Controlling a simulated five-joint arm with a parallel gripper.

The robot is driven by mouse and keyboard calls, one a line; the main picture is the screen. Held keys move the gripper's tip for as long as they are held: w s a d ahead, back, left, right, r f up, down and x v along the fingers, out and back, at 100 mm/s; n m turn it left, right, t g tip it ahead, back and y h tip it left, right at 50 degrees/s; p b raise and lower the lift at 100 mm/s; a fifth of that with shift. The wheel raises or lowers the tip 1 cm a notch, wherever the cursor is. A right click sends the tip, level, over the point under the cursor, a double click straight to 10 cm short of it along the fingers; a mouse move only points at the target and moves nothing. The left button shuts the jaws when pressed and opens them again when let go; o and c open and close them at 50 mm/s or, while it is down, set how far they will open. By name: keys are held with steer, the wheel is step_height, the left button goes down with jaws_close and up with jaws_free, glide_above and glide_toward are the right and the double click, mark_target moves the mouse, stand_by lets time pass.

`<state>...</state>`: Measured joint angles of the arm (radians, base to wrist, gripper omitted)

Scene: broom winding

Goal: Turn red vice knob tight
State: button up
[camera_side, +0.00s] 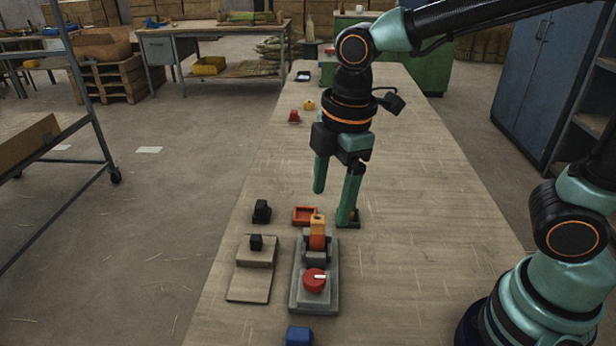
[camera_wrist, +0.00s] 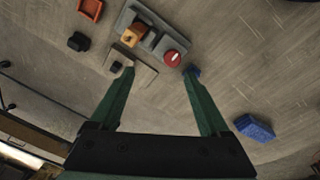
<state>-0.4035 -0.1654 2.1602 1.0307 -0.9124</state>
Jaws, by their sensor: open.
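The red knob (camera_side: 314,280) has a white mark on top and sits at the near end of the grey vice (camera_side: 299,293). An orange block (camera_side: 317,224) stands at the vice's far end, by its jaws. My gripper (camera_side: 333,205) is open and empty, fingers pointing down, beyond the vice and to its right in the side view. Its fingers are apart from the knob. In the wrist view, my fingers (camera_wrist: 160,71) spread wide, with the red knob (camera_wrist: 172,58) beyond the tips, nearer the right one. The vice (camera_wrist: 126,17) lies above them there.
Left of the vice is a wooden board (camera_side: 247,287) with a black knob. A black block (camera_side: 262,211) and orange tray (camera_side: 305,215) lie beyond. A blue block (camera_side: 299,336) is at the near edge. The bench (camera_side: 430,240) is clear on the right.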

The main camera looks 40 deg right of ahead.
mark_target(313, 279)
steer(key=a+f+n, duration=0.1)
steer(key=f, duration=0.3)
steer(key=a+f+n, duration=0.2)
steer(key=f, duration=0.3)
steer(key=a+f+n+g, duration=0.1)
steer(key=f, duration=0.4)
steer(key=shift+s+a+f+n+h, duration=0.15)
steer(key=shift+s+f+n+h, duration=0.15)
steer(key=shift+s+n, duration=0.1)
jaws_close()
steer(key=shift+r, duration=0.1)
